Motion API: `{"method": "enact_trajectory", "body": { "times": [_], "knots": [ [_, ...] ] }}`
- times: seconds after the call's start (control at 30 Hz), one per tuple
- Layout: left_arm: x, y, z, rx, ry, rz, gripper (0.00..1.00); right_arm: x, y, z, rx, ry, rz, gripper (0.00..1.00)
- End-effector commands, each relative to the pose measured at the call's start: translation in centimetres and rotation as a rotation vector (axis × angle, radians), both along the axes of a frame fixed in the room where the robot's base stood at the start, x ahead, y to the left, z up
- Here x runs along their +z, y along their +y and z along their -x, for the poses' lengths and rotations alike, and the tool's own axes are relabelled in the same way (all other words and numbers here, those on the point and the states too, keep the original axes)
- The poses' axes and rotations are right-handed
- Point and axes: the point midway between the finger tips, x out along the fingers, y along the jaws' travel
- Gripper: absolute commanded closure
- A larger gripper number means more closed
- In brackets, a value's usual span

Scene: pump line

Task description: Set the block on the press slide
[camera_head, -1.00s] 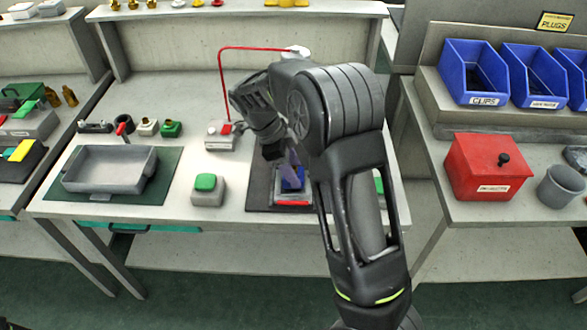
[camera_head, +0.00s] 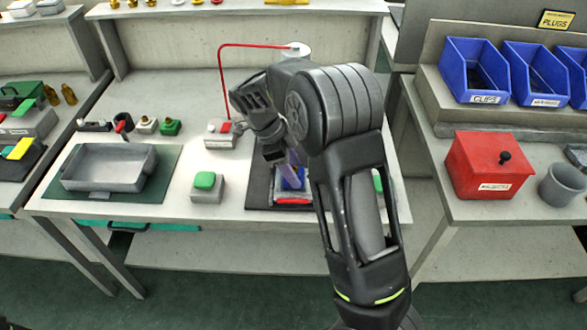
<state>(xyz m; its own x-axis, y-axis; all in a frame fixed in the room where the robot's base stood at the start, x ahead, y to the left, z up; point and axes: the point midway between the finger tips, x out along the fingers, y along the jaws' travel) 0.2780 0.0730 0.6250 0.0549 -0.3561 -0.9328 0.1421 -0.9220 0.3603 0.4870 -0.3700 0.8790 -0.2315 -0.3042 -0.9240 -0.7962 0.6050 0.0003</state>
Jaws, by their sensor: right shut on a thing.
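My right gripper (camera_head: 291,168) points down at the middle of the bench and is shut on a blue block (camera_head: 293,182). My own wrist and forearm cover much of it. The block is low over the press slide (camera_head: 292,201), a grey part with a red front edge on a dark mat. I cannot tell whether the block touches the slide. The rest of the press is hidden behind my arm. My left gripper is not in view.
A grey box with a green button (camera_head: 205,181) stands left of the slide. A small box with a red lead (camera_head: 222,134) is behind it. A grey tray (camera_head: 108,167) lies on a green mat at left. A red box (camera_head: 489,165) and blue bins (camera_head: 473,72) are on the right bench.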

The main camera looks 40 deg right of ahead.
Motion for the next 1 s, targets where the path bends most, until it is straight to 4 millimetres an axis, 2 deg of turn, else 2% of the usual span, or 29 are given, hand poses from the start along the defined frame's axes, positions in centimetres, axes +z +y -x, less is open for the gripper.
{"method": "enact_trajectory", "body": {
  "times": [1.0],
  "knots": [
    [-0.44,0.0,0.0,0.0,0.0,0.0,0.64,-0.52,-0.01,-0.02,0.0,0.0,0.0,1.0]
  ]
}}
